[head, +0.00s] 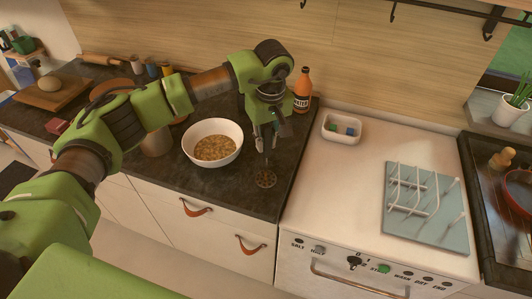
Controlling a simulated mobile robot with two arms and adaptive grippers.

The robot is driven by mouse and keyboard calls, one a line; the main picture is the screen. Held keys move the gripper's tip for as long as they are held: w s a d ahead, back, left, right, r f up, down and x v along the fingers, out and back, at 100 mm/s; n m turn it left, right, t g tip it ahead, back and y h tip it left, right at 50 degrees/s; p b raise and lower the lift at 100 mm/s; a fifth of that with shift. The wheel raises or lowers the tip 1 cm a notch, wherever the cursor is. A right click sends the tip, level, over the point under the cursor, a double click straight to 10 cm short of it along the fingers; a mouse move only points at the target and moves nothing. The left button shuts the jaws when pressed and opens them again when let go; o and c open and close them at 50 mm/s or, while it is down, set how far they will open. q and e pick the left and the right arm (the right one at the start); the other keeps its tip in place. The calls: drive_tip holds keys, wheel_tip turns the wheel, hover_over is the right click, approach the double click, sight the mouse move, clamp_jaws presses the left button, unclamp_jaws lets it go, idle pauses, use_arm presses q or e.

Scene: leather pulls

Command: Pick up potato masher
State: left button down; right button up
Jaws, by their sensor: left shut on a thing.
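The potato masher (266,179) has a round, dark perforated head and a thin shaft. It hangs upright, head down, over the dark counter near its right front corner. My left gripper (266,136) is shut on its upper part, and the fingers hide the handle. I cannot tell whether the masher's head touches the counter. My right gripper is out of view.
A white bowl of yellowish food (213,143) stands just left of the masher. An orange bottle (302,90) stands behind at the right. A small white dish (343,128) and a blue rack (427,208) sit on the white surface.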

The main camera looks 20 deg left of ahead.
use_arm(q)
drive_tip(key=shift+w+r+b, duration=0.1)
drive_tip(key=shift+r+b, duration=0.25)
drive_tip(key=shift+r, duration=0.25)
drive_tip(key=s+r+b, duration=0.6)
drive_tip(key=s+r, duration=0.5)
drive_tip(key=s, duration=0.3)
drive_tip(key=shift+d+r+b, duration=0.3)
drive_tip(key=shift+d+r, duration=0.1)
drive_tip(key=shift+d, duration=0.05)
